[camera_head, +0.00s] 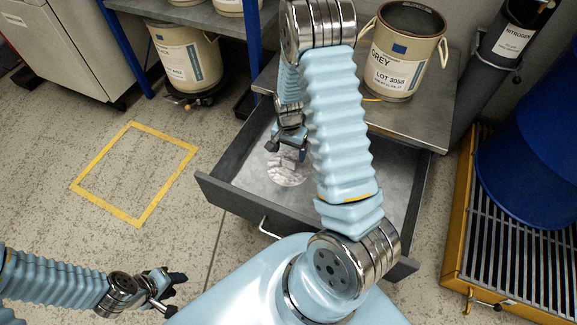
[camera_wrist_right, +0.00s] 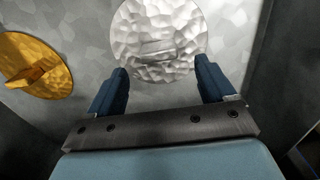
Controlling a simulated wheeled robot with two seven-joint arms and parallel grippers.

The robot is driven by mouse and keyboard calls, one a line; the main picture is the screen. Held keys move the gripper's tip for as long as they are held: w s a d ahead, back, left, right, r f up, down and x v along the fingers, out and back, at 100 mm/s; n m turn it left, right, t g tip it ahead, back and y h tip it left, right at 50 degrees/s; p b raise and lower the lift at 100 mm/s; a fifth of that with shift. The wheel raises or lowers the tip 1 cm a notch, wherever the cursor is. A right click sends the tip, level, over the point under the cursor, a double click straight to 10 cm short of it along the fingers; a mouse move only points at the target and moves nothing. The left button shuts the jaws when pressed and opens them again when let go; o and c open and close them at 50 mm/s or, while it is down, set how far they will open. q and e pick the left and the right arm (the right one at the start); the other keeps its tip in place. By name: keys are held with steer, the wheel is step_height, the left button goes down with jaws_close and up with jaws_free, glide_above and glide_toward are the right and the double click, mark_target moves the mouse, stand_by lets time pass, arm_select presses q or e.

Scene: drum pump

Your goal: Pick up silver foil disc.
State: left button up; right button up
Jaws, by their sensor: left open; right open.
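The silver foil disc (camera_wrist_right: 160,38) is round and crinkled with a raised fold across its middle. It lies flat on the bottom of an open drawer, and it also shows in the head view (camera_head: 287,170). My right gripper (camera_wrist_right: 162,75) is open, its two dark blue fingers spread at the near edge of the disc, with nothing held between them. In the head view the right gripper (camera_head: 287,148) is over the drawer, partly hidden by my right arm. My left gripper (camera_head: 172,286) is open and empty at the lower left, over the floor, away from the drawer.
A gold disc (camera_wrist_right: 35,65) with a raised tab lies left of the silver one in the right wrist view. Dark drawer walls (camera_head: 236,208) surround the discs. A beige drum (camera_head: 398,80) stands on the bench behind. A blue drum (camera_head: 535,150) is at right.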

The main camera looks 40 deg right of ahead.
mark_target(289, 160)
step_height(289, 160, down, 6)
steer(key=shift+s+a+r+b, duration=0.15)
steer(key=shift+r+b, duration=0.05)
steer(key=shift+b, duration=0.1)
steer(key=c, duration=1.1)
